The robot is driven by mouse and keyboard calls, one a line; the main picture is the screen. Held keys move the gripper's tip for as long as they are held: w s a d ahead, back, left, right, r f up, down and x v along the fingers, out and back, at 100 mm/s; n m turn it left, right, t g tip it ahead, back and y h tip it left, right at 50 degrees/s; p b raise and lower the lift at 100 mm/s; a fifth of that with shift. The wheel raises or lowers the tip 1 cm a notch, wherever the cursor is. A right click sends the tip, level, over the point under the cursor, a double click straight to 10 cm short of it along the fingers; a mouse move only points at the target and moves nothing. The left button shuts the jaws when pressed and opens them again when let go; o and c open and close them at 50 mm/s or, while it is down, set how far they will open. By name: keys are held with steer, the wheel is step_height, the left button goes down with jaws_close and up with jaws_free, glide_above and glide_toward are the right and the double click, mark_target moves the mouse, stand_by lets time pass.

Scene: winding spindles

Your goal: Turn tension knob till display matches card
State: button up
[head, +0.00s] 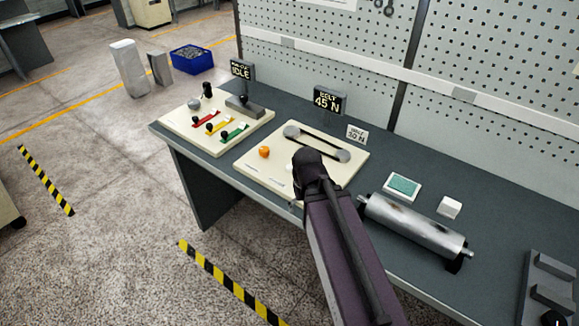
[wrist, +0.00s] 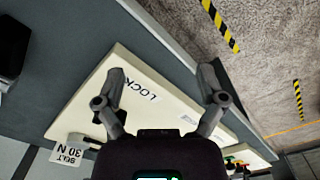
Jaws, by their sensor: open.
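The cream belt panel (head: 240,160) lies on the bench with a belt over two round pulleys. An orange knob (head: 264,152) stands at its left part; I cannot tell whether it is the tension knob. The dark display (head: 328,101) behind the panel reads 45 N. The white card (head: 357,134) reads 30 N; it also shows in the wrist view (wrist: 68,154). My gripper (head: 316,172) is over the panel's front right part, hiding some of it. In the wrist view my gripper (wrist: 160,88) is open and empty, with the LOCK label on the panel between its fingers.
To the left is a second panel (head: 176,127) with coloured levers and an IDLE display (head: 242,70). To the right are a metal roller (head: 415,228), a small teal-topped tray (head: 403,187) and a white block (head: 450,207). A pegboard wall (head: 490,90) stands behind the bench.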

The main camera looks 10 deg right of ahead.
jaws_close()
steer(key=shift+d, duration=0.1)
stand_by(1.2)
